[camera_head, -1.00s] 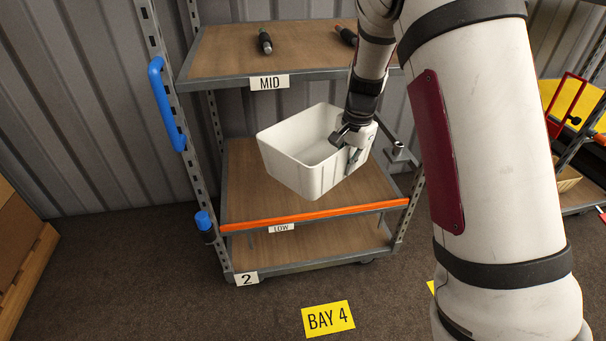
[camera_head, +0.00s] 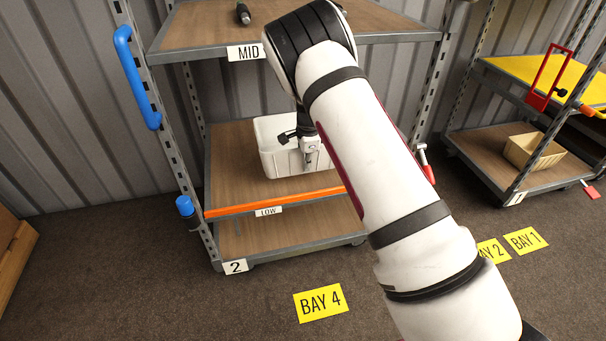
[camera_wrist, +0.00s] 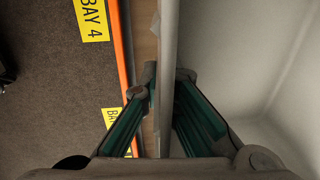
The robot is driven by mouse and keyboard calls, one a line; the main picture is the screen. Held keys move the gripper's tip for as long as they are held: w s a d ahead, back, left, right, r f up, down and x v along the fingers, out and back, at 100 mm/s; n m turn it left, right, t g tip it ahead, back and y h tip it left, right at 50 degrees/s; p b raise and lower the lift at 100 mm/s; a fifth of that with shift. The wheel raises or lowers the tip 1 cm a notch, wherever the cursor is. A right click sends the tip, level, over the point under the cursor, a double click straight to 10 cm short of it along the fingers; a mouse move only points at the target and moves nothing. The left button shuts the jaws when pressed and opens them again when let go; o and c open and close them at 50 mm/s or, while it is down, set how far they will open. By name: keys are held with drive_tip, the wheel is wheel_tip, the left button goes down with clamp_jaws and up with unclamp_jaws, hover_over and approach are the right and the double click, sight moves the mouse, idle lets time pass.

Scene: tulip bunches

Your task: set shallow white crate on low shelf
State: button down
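The shallow white crate (camera_head: 283,163) is level over the low shelf (camera_head: 237,178), between the trolley's posts and below the mid shelf. Its base looks at or very near the shelf board; I cannot tell whether it touches. My gripper (camera_head: 309,148) is at the crate's front wall. In the wrist view, my gripper (camera_wrist: 167,76) has one finger on each side of the crate's wall (camera_wrist: 168,40), with the tips closed against it. The crate's inside lies to the right there. My arm hides the crate's right part in the head view.
The mid shelf (camera_head: 205,33) overhangs, with a dark tool (camera_head: 243,13) on it. An orange strip (camera_head: 235,209) edges the low shelf. A blue handle (camera_head: 137,78) is at left. Another trolley with a tan crate (camera_head: 533,151) stands at right. The low shelf's left part is clear.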

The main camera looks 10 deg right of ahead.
drive_tip(key=shift+f+b, duration=0.9)
drive_tip(key=shift+f, duration=2.15)
drive_tip(key=shift+f, duration=0.1)
drive_tip(key=shift+f, duration=0.1)
drive_tip(key=c, duration=1.8)
unclamp_jaws()
wheel_tip(320, 180, up, 12)
drive_tip(key=s+p, duration=0.1)
drive_tip(key=p, duration=0.2)
drive_tip(key=shift+s, duration=0.25)
